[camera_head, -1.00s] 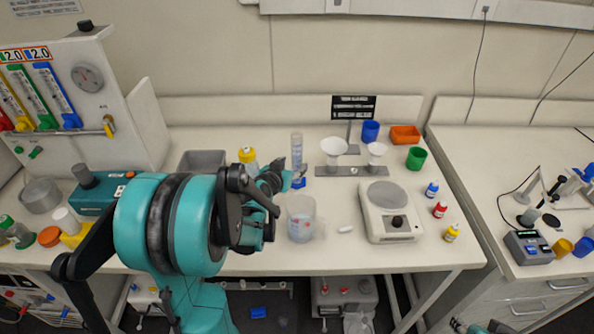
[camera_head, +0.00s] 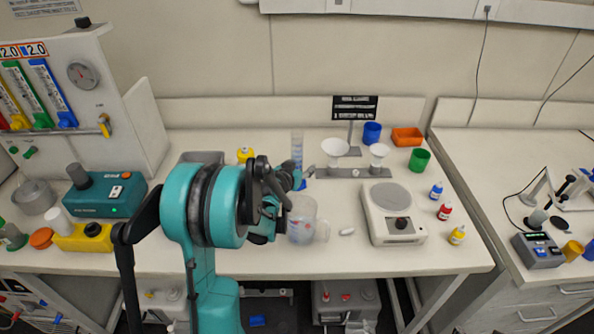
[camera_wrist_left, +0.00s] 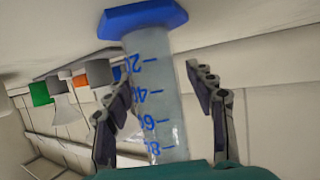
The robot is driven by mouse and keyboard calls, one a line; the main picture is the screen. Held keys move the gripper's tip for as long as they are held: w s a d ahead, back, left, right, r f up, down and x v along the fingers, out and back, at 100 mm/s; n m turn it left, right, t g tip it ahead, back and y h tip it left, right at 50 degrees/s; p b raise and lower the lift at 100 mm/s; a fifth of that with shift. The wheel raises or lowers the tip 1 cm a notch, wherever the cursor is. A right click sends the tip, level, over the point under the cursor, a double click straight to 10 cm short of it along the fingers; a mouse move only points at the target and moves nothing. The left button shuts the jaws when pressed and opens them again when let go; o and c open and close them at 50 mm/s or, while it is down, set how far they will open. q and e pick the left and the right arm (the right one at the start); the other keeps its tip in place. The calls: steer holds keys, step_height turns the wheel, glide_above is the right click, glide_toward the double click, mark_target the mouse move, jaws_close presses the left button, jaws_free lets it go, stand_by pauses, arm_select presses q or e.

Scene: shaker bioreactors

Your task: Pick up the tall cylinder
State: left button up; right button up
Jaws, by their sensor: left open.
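The tall cylinder (camera_head: 297,147) is a clear graduated cylinder standing at the middle of the bench. The left wrist view shows its blue markings (camera_wrist_left: 155,95) and blue six-sided base (camera_wrist_left: 145,17). My left gripper (camera_head: 294,177) is at the cylinder's lower part in the head view, partly hiding it and its base. In the left wrist view, the open fingers of my left gripper (camera_wrist_left: 158,76) are on either side of the cylinder, with a gap visible on the right. Contact on the left finger cannot be told. My right gripper is not in view.
A clear beaker (camera_head: 303,222) stands just in front of my left gripper. White funnels (camera_head: 335,147) on a stand are close right of the cylinder. A hotplate (camera_head: 392,212) is farther right.

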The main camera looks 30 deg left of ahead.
arm_select(q)
jaws_close()
stand_by(0.3)
